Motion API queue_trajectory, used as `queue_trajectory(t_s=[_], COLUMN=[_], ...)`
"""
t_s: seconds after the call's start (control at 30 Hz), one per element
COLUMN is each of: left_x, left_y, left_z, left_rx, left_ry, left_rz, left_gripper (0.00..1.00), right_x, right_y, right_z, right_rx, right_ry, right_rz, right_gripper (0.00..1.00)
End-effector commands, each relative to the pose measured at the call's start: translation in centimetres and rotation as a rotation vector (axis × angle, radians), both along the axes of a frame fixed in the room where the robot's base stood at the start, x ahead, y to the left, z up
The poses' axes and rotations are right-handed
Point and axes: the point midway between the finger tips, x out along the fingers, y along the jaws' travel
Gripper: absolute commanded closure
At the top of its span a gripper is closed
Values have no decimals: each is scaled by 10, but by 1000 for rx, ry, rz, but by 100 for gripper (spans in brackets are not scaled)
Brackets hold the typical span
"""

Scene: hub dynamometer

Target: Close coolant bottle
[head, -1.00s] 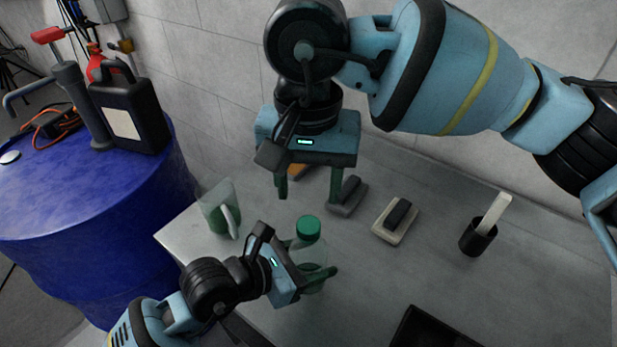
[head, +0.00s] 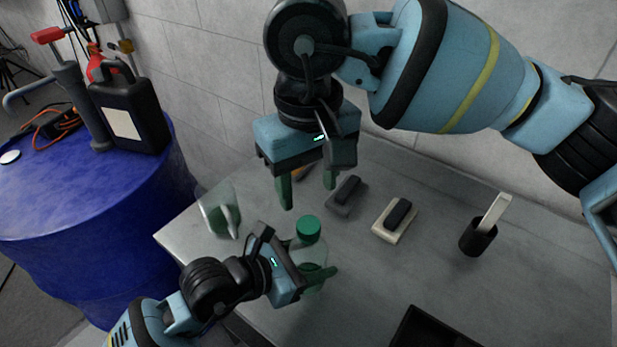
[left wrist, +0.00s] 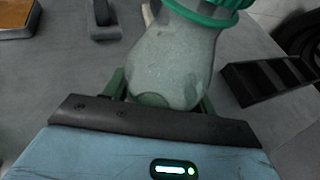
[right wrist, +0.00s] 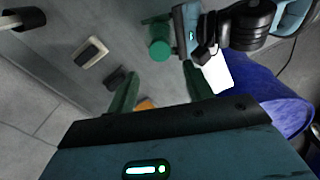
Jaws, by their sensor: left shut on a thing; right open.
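The coolant bottle (head: 313,256) is clear and stands upright on the bench, with a green cap (head: 308,227) over its neck; I cannot tell how tight the cap is. My left gripper (head: 312,268) is shut around the bottle's body. The left wrist view shows the bottle (left wrist: 172,62) between the fingers, with green at its top edge. My right gripper (head: 308,187) is open and empty, fingers down, above and behind the cap. In the right wrist view the green cap (right wrist: 160,50) lies beyond the open fingers, apart from them.
A clear jug (head: 219,212) stands left of the bottle. A grey block with a dark handle (head: 345,195), a cream one (head: 396,220) and a black cup (head: 478,238) stand to the right. A dark tray (head: 430,330) is at the front. A blue drum (head: 80,220) stands left.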

Motion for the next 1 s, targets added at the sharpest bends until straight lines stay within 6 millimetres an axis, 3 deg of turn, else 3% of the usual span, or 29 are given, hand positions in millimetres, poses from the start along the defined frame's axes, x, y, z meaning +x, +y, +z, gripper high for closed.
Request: queue_trajectory(t_s=[0.6, 1.0], left_x=[0, 0], left_y=[0, 0], left_z=[0, 0], left_rx=[0, 0], left_ry=[0, 0], left_rz=[0, 0], left_gripper=[100, 100], right_x=[0, 0], right_y=[0, 0], right_z=[-71, -80], right_rx=[0, -1], right_ry=[2, 1], right_rz=[-1, -1], right_gripper=[49, 49])
